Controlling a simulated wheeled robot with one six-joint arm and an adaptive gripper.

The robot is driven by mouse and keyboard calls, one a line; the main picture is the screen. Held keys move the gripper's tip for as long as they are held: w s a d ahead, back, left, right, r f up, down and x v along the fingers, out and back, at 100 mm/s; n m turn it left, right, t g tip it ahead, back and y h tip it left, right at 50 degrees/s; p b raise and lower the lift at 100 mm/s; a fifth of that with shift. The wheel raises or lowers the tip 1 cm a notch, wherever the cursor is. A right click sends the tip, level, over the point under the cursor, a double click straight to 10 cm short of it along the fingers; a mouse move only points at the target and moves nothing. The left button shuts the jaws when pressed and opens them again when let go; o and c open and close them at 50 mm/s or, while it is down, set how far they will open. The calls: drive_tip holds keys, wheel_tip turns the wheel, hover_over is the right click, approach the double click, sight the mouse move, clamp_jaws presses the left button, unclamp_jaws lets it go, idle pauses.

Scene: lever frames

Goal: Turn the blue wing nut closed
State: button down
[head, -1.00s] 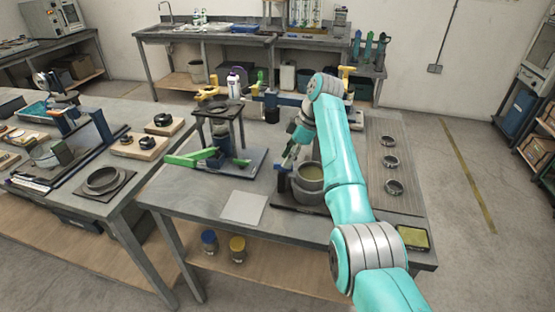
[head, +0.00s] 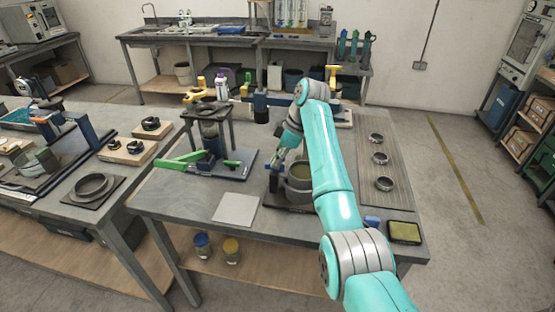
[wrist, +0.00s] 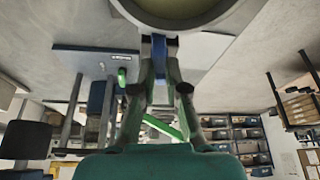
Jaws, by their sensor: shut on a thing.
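My gripper (wrist: 159,50) has its two green fingers closed together on the blue wing nut (wrist: 159,58), a narrow blue piece between the fingertips in the wrist view. The nut is right beside the rim of a round grey pot (wrist: 190,22) with yellowish contents. In the head view my gripper (head: 276,166) points down at the left side of this pot (head: 298,196), which stands on a dark base plate. The fingers and arm hide most of the nut there, and its turn angle cannot be told.
A stand with a green lever (head: 182,161) is to the left, with a pale square plate (head: 236,209) in front of it. Several metal rings (head: 383,184) lie on the ribbed mat at right. A yellow-topped pad (head: 404,232) and a blue block (head: 371,221) are at the front right.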

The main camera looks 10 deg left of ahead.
drive_tip(key=shift+s+m+t, duration=0.1)
drive_tip(key=shift+m+t, duration=0.3)
drive_tip(key=shift+m, duration=0.8)
drive_tip(key=c, duration=1.2)
unclamp_jaws()
drive_tip(key=v, duration=0.7)
drive_tip(key=shift+d+r, duration=0.2)
drive_tip(key=shift+r, duration=0.05)
